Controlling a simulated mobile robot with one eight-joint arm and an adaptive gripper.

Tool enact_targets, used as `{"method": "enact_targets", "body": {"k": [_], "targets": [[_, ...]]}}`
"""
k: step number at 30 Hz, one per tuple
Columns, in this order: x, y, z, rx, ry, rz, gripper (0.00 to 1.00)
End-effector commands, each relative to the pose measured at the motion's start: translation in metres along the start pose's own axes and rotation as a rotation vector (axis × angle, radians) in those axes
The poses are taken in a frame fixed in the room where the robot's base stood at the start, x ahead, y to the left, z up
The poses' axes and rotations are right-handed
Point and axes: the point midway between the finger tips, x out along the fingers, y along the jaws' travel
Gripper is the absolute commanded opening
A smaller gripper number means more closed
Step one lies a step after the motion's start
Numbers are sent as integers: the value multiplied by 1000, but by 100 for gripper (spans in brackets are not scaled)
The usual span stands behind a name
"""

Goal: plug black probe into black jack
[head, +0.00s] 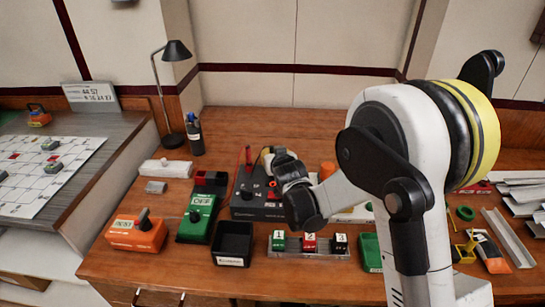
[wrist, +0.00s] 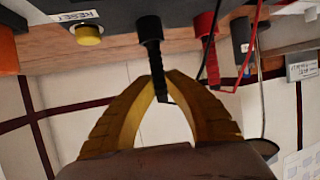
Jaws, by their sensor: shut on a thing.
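My gripper (wrist: 157,75) has yellow fingers shut on the black probe (wrist: 152,52) in the wrist view. The probe stands lengthwise between the fingertips, and its wide collar end meets the face of the dark meter box (wrist: 120,14). The black jack is hidden behind that end, so I cannot tell how deep the probe sits. In the head view my gripper (head: 268,157) is over the back of the meter box (head: 246,206), and my wrist hides the probe.
A red probe (wrist: 206,24) with its lead stands beside it, and a yellow reset button (wrist: 89,36) is on the other side. A green meter (head: 195,222), a black bin (head: 232,240) and numbered breakers (head: 310,243) stand close in front. A lamp (head: 172,140) rises at the left.

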Motion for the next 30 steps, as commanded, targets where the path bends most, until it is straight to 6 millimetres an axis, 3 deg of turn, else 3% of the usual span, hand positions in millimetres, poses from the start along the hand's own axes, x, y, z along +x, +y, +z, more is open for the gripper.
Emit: {"method": "enact_targets", "body": {"k": [9, 10, 12, 23, 30], "targets": [[1, 0, 2, 0, 0, 0, 0], [1, 0, 2, 0, 0, 0, 16], [1, 0, 2, 0, 0, 0, 32], [-2, 0, -2, 0, 0, 0, 32], [-48, 0, -5, 0, 0, -1, 32]]}}
